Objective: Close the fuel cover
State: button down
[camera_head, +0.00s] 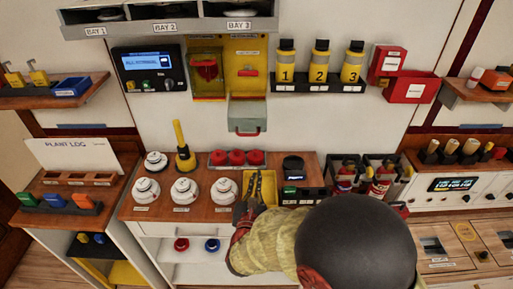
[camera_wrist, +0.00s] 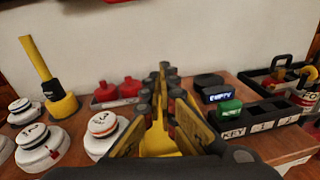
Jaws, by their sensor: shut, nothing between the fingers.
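A yellow panel (camera_head: 248,54) with a small red handle (camera_head: 248,73) is on the wall in the head view. Below it a grey flap (camera_head: 248,113) with a red tab at its lower edge hangs out from the wall, apparently the open fuel cover. My gripper (camera_head: 258,178) is low over the counter, below and apart from this flap. Its dark fingers also show in the wrist view (camera_wrist: 163,75), shut and empty. The flap is not in the wrist view.
Red knobs (camera_head: 237,157), white round dials (camera_head: 185,190) and a yellow-handled lever (camera_head: 184,155) stand to the left. Numbered bottles (camera_head: 321,62) stand on a shelf right of the panel. The wall between flap and counter is clear.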

jog(key=w+a+r+n+t+y+b, duration=0.1)
jog(key=w+a+r+n+y+b, duration=0.1)
jog(key=w+r, duration=0.4)
jog(key=w+a+b, duration=0.1)
jog(key=w, duration=0.2)
jog(key=shift+r, duration=0.4)
jog(key=shift+r, duration=0.15)
dwell(0.4)
jog(key=shift+s+r+p, duration=0.15)
jog(key=shift+r+p, duration=0.25)
jog(key=shift+p, duration=0.65)
